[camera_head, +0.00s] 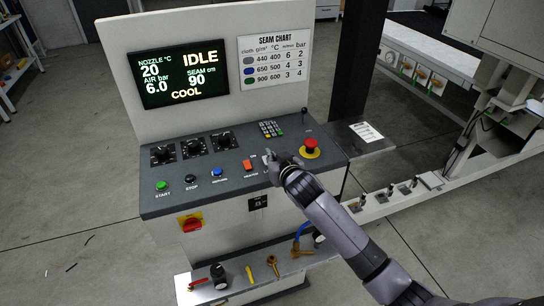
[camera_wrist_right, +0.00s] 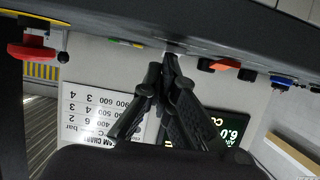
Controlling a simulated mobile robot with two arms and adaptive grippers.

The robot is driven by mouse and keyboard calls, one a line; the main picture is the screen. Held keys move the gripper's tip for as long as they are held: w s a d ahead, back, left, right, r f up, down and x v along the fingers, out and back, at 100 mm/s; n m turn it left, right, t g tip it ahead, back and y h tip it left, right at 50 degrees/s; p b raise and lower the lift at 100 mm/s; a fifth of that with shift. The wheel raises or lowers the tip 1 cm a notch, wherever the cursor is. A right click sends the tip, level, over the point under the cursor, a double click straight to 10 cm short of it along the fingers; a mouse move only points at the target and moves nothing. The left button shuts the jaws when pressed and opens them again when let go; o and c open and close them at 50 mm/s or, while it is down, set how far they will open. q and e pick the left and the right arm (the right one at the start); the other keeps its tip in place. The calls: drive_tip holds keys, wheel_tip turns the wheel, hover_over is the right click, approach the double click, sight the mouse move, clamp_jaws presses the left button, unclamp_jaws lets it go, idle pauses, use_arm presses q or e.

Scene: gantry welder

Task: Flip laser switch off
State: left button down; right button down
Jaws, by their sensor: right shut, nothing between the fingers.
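My right gripper (camera_head: 270,156) is shut and empty over the console's sloping panel, just right of the orange-red heater switch (camera_head: 249,165). In the right wrist view its closed fingertips (camera_wrist_right: 171,58) meet at the panel's surface, at a small pale part that I cannot make out clearly. The laser switch is hidden behind my gripper in the head view; only a bit of its label shows. I cannot tell its position, or whether the fingertips touch it. The heater switch also shows in the wrist view (camera_wrist_right: 217,65). My left gripper is not in view.
A red emergency stop (camera_head: 311,146) stands right of my gripper. A keypad (camera_head: 271,129) lies behind it. Three black knobs, start, stop and blue buttons are on the left. The display (camera_head: 180,75) reads IDLE and COOL.

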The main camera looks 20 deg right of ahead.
drive_tip(key=shift+w+r, duration=0.1)
drive_tip(key=shift+w+r, duration=0.3)
drive_tip(key=shift+w, duration=0.35)
drive_tip(key=shift+p, duration=0.3)
wheel_tip(320, 180, up, 4)
drive_tip(key=p, duration=0.3)
drive_tip(key=shift+w+p, duration=0.1)
drive_tip(key=shift+p, duration=0.3)
drive_tip(key=shift+s+r, duration=0.15)
drive_tip(key=shift+s, duration=0.15)
drive_tip(key=f+b+v, duration=0.1)
drive_tip(key=b+v, duration=0.1)
drive_tip(key=v, duration=0.7)
drive_tip(key=shift+s, duration=0.45)
